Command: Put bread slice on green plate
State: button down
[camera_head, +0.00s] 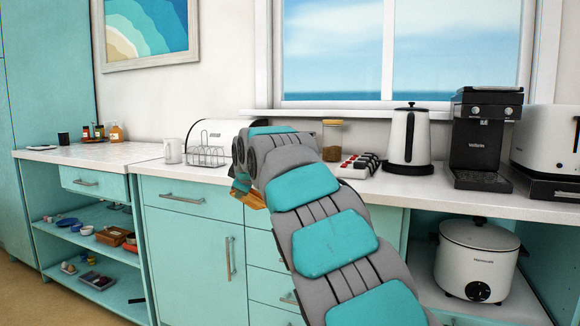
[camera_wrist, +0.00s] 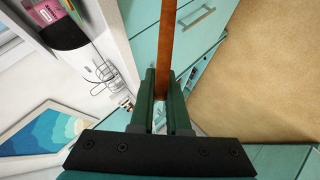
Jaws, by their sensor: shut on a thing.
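The bread slice (camera_wrist: 167,45) shows edge-on in the wrist view as a thin brown strip running up from between my fingers. My gripper (camera_wrist: 160,97) is shut on it, with one dark green finger on each side. In the head view my gripper (camera_head: 241,184) is in front of the counter, and an orange-brown part of the slice (camera_head: 256,199) shows below it. My arm hides the rest of the slice there. I cannot make out a green plate in either view.
The white counter (camera_head: 110,153) holds a wire rack (camera_head: 207,156), a white mug (camera_head: 173,151), a kettle (camera_head: 411,140), a coffee machine (camera_head: 484,140) and a toaster (camera_head: 548,145). Open shelves (camera_head: 110,254) at left hold small dishes. A rice cooker (camera_head: 478,262) stands below right. Bare counter shows at left.

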jog(key=r+n, duration=0.1)
jog(key=r, duration=0.2)
jog(key=s+d+r+n, duration=0.1)
jog(key=r+n, duration=0.1)
jog(key=r, duration=0.1)
jog(key=s+d+r+n+y, duration=0.1)
jog(key=r, duration=0.2)
jog(key=shift+n, duration=0.4)
jog(key=shift+s+d+r+n+y, duration=0.1)
jog(key=shift+s+d+r+n, duration=0.2)
jog(key=shift+d+r, duration=0.4)
jog(key=shift+s+d+r+n+y, duration=0.1)
jog(key=shift+s+d+r+n, duration=0.15)
jog(key=shift+d+r+n, duration=0.4)
jog(key=shift+s+d+r+n+y, duration=0.15)
jog(key=shift+s+d+r, duration=0.1)
jog(key=shift+d+r, duration=0.45)
jog(key=shift+s+d+r, duration=0.15)
jog(key=shift+d+r, duration=0.05)
jog(key=shift+r, duration=0.15)
jog(key=shift+s+d+n, duration=0.1)
jog(key=shift+d+n, duration=0.15)
jog(key=shift+n, duration=0.05)
jog(key=shift+r, duration=0.1)
jog(key=shift+s+d+r+n, duration=0.3)
jog(key=shift+d+r, duration=0.3)
jog(key=shift+d, duration=0.25)
